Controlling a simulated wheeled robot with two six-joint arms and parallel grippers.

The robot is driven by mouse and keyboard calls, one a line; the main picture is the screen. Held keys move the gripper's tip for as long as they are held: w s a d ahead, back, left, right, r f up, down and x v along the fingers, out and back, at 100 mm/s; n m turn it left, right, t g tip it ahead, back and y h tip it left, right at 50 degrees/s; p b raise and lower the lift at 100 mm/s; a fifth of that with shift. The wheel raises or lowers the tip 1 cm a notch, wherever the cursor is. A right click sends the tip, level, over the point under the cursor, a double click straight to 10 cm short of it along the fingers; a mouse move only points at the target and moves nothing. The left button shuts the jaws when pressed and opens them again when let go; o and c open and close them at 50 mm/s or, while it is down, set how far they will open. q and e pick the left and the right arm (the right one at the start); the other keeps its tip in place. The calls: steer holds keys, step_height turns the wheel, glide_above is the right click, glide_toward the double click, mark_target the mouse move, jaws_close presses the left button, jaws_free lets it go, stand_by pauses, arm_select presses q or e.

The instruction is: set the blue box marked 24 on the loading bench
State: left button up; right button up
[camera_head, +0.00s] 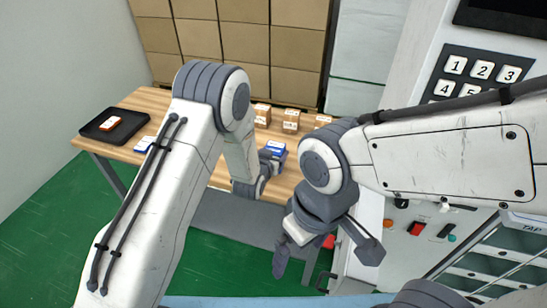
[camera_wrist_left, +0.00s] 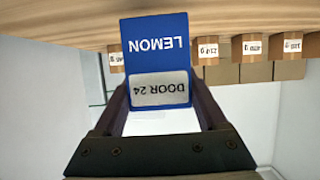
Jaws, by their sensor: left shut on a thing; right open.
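In the left wrist view the blue box (camera_wrist_left: 155,45) appears upside down, reading LEMON and DOOR 24 on a pale label. My left gripper (camera_head: 268,160) is shut on it; its two fingers (camera_wrist_left: 160,98) lie on either side of the box. Whether the box touches the bench top cannot be told. My right gripper (camera_head: 324,254) is open and empty, lower and to the right, in front of the machine.
Several small brown boxes (camera_head: 291,121) stand along the back. The keypad machine (camera_head: 410,225) stands at right. Stacked cartons (camera_head: 245,45) are behind.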

arm_select(q)
step_height(320, 180, down, 3)
steer(key=shift+r, duration=0.2)
steer(key=shift+f, duration=0.1)
steer(key=shift+f, duration=0.15)
steer(key=o, duration=1.4)
